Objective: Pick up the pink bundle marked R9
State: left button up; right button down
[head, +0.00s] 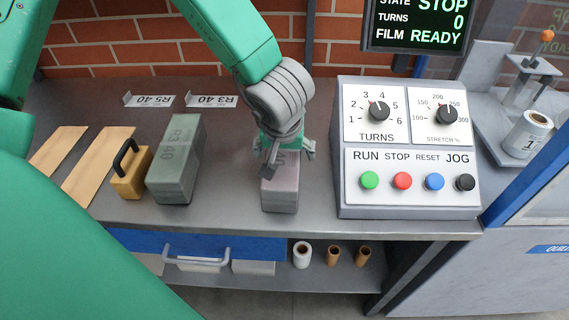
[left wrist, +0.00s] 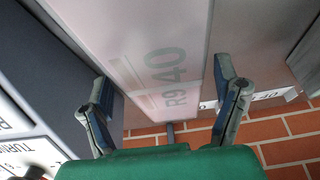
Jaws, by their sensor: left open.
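The pink bundle (head: 281,192) stands on the grey bench in the head view, left of the control box. Its top, marked R9 40, fills the middle of the left wrist view (left wrist: 160,60). My left gripper (head: 287,160) is above the bundle's far part, pointing down, and hides much of it. In the left wrist view my left gripper's two fingers (left wrist: 165,100) are spread apart, one on each side of the bundle. I cannot tell whether they touch it. My right gripper is not in view.
A grey-green bundle (head: 176,160) marked R3 40 and a yellow block with a black handle (head: 130,170) stand to the left. Brown sheets (head: 98,165) lie farther left. The control box (head: 405,150) stands close on the right. Label holders (head: 210,101) line the back.

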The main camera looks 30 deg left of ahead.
pick_arm(q)
jog(key=b+x, duration=0.1)
jog(key=x, duration=0.2)
jog(key=shift+w+a+f, duration=0.1)
jog(key=shift+a+f, duration=0.05)
jog(key=shift+f, duration=0.05)
jog(key=shift+r, duration=0.1)
jog(key=c, duration=1.8)
jog(key=shift+o, duration=0.2)
jog(key=shift+r, duration=0.1)
